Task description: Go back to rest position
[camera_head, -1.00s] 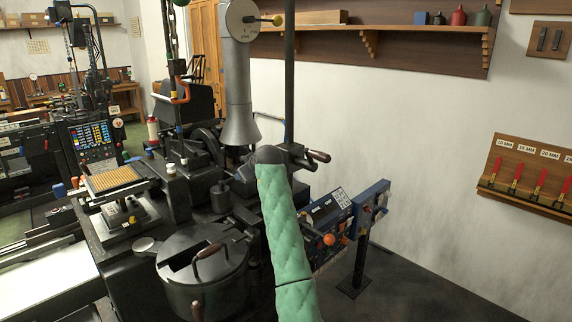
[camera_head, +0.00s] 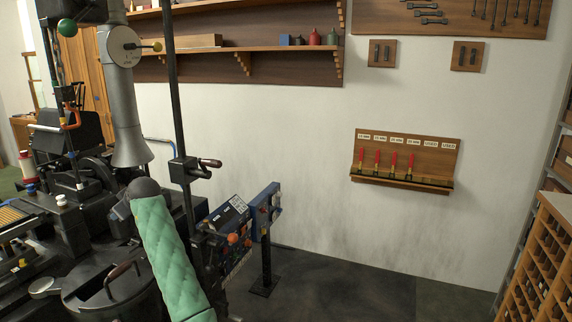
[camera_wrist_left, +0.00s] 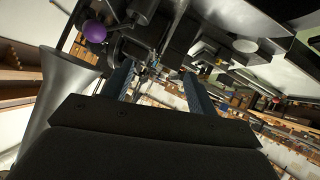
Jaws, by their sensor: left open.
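My left gripper (camera_wrist_left: 158,88) shows in the left wrist view, with its two dark blue fingers apart and nothing visible between them. A grey metal funnel (camera_wrist_left: 66,88) stands close on its left, and a purple ball knob (camera_wrist_left: 95,31) shows beyond at the upper left. Neither gripper shows in the head view. The type caster (camera_head: 105,285) fills the left of the head view, with a grey funnel pipe (camera_head: 127,120) and a green quilted sleeve (camera_head: 170,250).
A blue control box (camera_head: 232,215) on a stand is at the caster's right side. A wall rack (camera_head: 410,150) holds several red-handled tools. A wooden cabinet (camera_head: 540,260) stands at the right edge. The dark floor (camera_head: 350,290) between is clear.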

